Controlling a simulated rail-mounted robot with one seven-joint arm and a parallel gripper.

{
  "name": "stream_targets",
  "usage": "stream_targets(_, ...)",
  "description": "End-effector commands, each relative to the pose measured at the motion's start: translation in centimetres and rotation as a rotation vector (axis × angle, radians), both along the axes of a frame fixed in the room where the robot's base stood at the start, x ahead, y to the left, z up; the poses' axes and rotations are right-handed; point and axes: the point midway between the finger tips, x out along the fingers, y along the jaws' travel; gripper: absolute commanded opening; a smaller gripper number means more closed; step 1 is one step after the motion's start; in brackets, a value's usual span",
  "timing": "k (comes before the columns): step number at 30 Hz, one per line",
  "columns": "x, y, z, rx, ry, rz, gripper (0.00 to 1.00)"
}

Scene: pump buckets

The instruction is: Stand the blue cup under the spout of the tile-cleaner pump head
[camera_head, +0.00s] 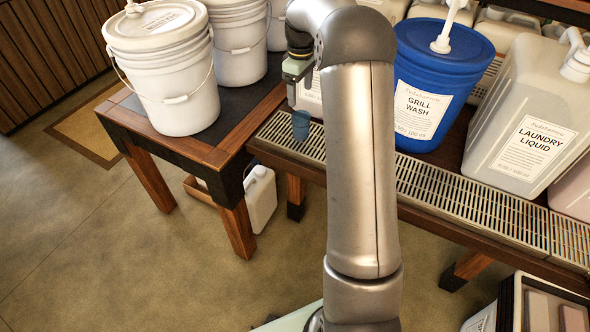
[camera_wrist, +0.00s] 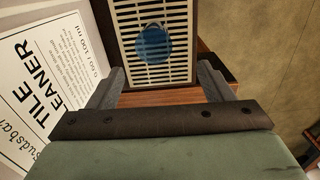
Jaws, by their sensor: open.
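The small blue cup (camera_head: 300,125) stands upright on the metal drip grate (camera_head: 420,190), near the grate's left end. In the wrist view the cup (camera_wrist: 154,46) shows from above as a blue disc on the slats, beyond the fingertips and between their lines. My gripper (camera_head: 297,78) is open and empty, above the cup and apart from it. Its two dark fingers (camera_wrist: 158,82) also show in the wrist view. The tile-cleaner container (camera_wrist: 45,95) is close on the left there, its label readable. In the head view my arm hides most of that container. Its pump head and spout are not visible.
A blue grill-wash bucket (camera_head: 425,105) and a laundry-liquid jug (camera_head: 520,130) stand behind the grate on the right. White pump buckets (camera_head: 165,75) crowd the left table (camera_head: 195,150). A white jug (camera_head: 260,200) stands on the floor. The grate's front strip looks clear.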

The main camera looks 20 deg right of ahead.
Motion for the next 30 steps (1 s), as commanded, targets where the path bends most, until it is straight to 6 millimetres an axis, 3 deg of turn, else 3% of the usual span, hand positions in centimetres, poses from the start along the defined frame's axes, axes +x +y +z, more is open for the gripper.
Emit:
stream_targets(2, -1.8, 2.4, 1.5, -0.006, -0.005, -0.028, 0.74)
stream_targets(5, -5.9, 6.3, 3.4, -0.014, -0.009, -0.102, 0.74)
stream_targets(9, -14.4, 11.7, 4.7, -0.018, -0.020, -0.248, 0.74)
stream_targets(15, -27.1, 16.5, 3.2, -0.002, -0.030, -0.454, 0.74)
stream_targets(18, -31.7, 17.5, 1.8, 0.010, -0.030, -0.532, 0.74)
stream_targets(21, -34.6, 18.0, 0.6, 0.018, -0.028, -0.581, 0.74)
stream_targets(23, -35.5, 18.2, 0.2, 0.021, -0.027, -0.598, 0.74)
stream_targets(30, -36.1, 18.2, -0.1, 0.022, -0.025, -0.611, 0.74)
